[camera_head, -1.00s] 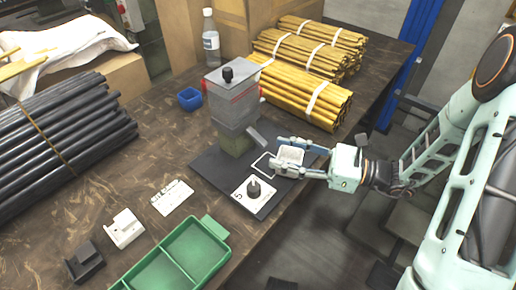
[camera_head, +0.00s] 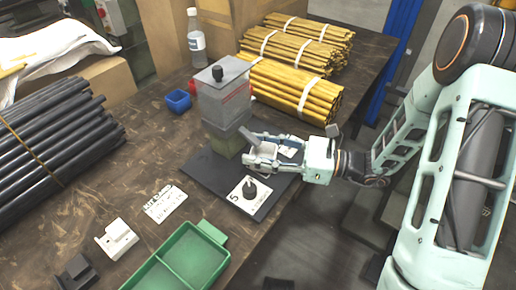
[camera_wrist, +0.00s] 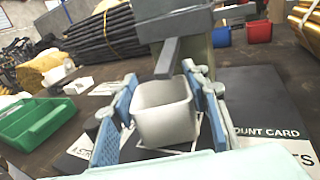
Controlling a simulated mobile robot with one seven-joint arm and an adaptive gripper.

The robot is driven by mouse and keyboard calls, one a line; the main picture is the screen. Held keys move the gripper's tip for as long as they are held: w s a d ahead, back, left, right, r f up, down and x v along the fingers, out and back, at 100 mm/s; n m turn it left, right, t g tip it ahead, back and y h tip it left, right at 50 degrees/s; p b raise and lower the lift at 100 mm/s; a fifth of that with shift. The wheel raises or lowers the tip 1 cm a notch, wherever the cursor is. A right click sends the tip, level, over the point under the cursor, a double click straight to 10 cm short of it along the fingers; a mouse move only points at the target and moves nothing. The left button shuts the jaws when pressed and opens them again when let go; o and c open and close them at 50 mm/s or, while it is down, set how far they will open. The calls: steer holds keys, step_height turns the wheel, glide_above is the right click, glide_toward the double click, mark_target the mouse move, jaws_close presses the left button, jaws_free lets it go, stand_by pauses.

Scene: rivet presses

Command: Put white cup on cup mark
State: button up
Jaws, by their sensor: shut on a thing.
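The white cup (camera_wrist: 165,108) is between the fingers of my gripper (camera_wrist: 160,90) in the wrist view, upright, with the gripper shut on it. White outline lines of the cup mark (camera_wrist: 200,137) show on the black mat around the cup's foot. I cannot tell whether the cup touches the mat. In the head view my gripper (camera_head: 262,158) is low over the mat (camera_head: 205,172), just in front of the press (camera_head: 226,100), and largely hides the cup and mark.
The press lever (camera_wrist: 167,58) juts out close above the cup. A green tray (camera_head: 190,262), a blue bin (camera_head: 178,101) and yellow rod bundles (camera_head: 290,88) stand around the table.

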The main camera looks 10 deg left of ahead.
steer(key=shift+f, duration=0.2)
steer(key=o, duration=1.1)
steer(key=shift+c, duration=0.2)
steer(key=shift+r, duration=0.1)
steer(key=shift+r, duration=0.15)
steer(key=d+p, duration=0.2)
steer(key=d, duration=1)
steer(key=shift+p, duration=0.3)
